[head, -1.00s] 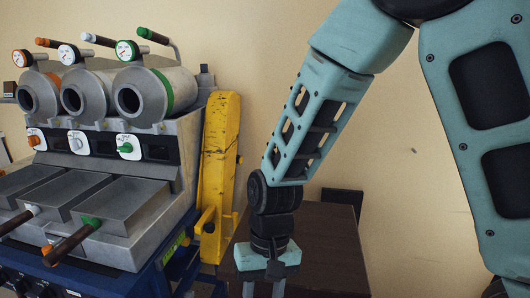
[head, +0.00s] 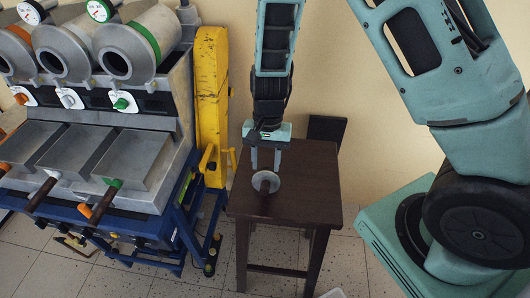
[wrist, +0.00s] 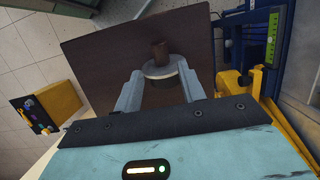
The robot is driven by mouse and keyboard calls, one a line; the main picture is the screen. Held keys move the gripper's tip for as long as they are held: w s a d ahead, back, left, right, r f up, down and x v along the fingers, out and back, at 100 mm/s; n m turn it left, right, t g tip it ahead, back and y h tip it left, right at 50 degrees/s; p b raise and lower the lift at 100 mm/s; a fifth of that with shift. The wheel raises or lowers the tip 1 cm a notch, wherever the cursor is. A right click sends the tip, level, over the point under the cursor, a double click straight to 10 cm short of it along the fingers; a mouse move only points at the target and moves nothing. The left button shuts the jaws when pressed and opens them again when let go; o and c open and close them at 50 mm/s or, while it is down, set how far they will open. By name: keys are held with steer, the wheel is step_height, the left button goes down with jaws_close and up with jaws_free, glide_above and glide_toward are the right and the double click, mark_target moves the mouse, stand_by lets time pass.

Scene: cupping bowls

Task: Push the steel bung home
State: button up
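Whether a fingertip touches the disc, I cannot tell. Three steel drums at the left have dark round open mouths, the nearest with a green band (head: 117,62).
The small table (head: 312,200) has bare room around the piece. A yellow post (head: 212,105) and blue frame (head: 180,225) stand close on its left. Steel trays (head: 140,160) with brown handles jut out below the drums.

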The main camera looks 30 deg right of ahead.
mark_target(265, 185)
steer(key=b+x, duration=0.6)
steer(key=x, duration=0.1)
steer(key=shift+f+b, duration=0.3)
steer(key=shift+b, duration=0.1)
steer(key=shift+s+a+r, duration=0.1)
jaws_close()
steer(key=shift+r, duration=0.1)
steer(key=p+v, duration=0.3)
steer(key=s+p+v, duration=0.1)
steer(key=shift+w+a+r+p, duration=0.15)
steer(key=shift+a+r+p, duration=0.05)
steer(key=shift+r+p, duration=0.25)
